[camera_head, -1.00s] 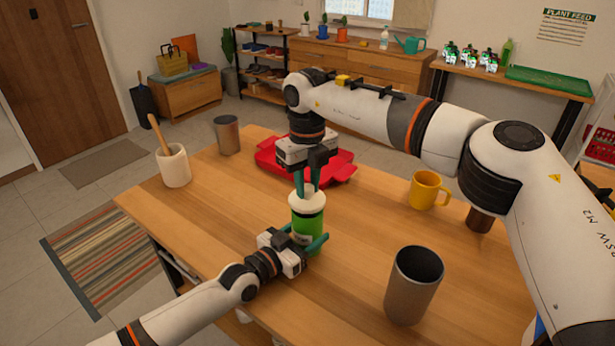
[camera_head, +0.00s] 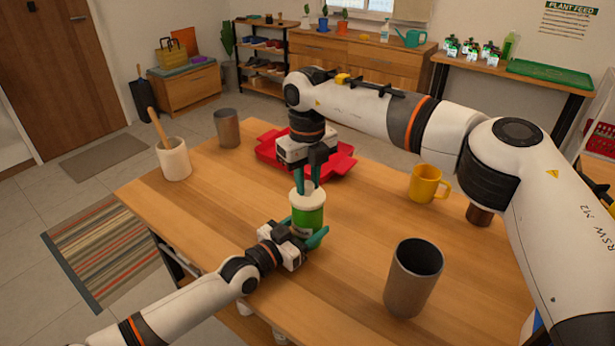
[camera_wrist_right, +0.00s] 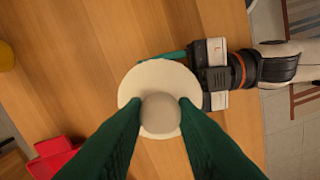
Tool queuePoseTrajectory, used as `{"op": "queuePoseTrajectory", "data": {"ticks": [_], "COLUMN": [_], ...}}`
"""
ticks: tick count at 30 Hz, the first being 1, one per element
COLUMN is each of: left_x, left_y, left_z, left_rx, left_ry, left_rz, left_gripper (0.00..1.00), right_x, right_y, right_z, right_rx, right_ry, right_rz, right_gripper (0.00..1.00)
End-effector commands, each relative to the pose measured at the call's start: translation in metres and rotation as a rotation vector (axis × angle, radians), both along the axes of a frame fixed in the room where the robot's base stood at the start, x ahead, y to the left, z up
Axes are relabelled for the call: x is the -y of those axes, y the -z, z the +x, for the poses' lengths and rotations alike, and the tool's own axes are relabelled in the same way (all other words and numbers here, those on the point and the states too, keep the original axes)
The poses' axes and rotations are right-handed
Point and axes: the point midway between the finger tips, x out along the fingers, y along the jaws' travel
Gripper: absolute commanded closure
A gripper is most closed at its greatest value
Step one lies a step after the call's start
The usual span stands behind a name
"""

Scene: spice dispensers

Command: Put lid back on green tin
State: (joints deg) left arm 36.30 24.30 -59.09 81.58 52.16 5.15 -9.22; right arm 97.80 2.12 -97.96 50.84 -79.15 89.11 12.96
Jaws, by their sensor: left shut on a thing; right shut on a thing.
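The green tin (camera_head: 308,219) stands upright above the near part of the table. My left gripper (camera_head: 304,238) is shut around its lower part, with one finger on each side. The cream lid (camera_head: 304,197) is level at the tin's top; I see no clear gap, but cannot tell whether it is fully seated. My right gripper (camera_head: 308,184) points straight down and is shut on the lid's round knob (camera_wrist_right: 160,113). In the right wrist view, the lid's disc (camera_wrist_right: 158,74) hides the tin, and my left gripper (camera_wrist_right: 196,72) comes in from the right.
A red tray (camera_head: 338,166) lies behind the tin. A yellow mug (camera_head: 424,186) and a dark metal cup (camera_head: 412,282) stand to the right. A white crock with a wooden tool (camera_head: 174,160) and a metal cup (camera_head: 227,130) stand at the left. The table between is clear.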

Motion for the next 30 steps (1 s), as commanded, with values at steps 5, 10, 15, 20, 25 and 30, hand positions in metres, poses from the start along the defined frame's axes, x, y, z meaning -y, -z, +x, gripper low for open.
{"op": "queuePoseTrajectory", "data": {"ticks": [5,10,15,20,25,30], "left_x": [0.0,0.0,0.0,0.0,0.0,0.0], "left_y": [0.0,0.0,0.0,0.0,0.0,0.0], "left_z": [0.0,0.0,0.0,0.0,0.0,0.0], "left_rx": [-0.001,-0.001,-0.001,-0.001,-0.001,-0.001], "left_ry": [0.0,0.0,0.0,0.0,0.0,0.0], "left_rz": [0.001,0.001,0.001,0.001,0.001,0.001], "left_gripper": [0.78,0.78,0.78,0.78,0.78,0.78], "right_x": [0.0,0.0,0.0,0.0,0.0,-0.001], "right_y": [0.004,0.006,0.006,0.006,-0.004,-0.035], "right_z": [0.0,0.0,0.0,0.0,0.001,0.001], "right_rx": [0.0,0.0,0.0,0.0,0.002,0.003], "right_ry": [0.0,0.0,0.0,0.0,0.001,0.0], "right_rz": [0.0,0.0,0.0,0.0,0.002,0.002], "right_gripper": [0.97,0.65,0.5,0.5,0.5,0.5]}}
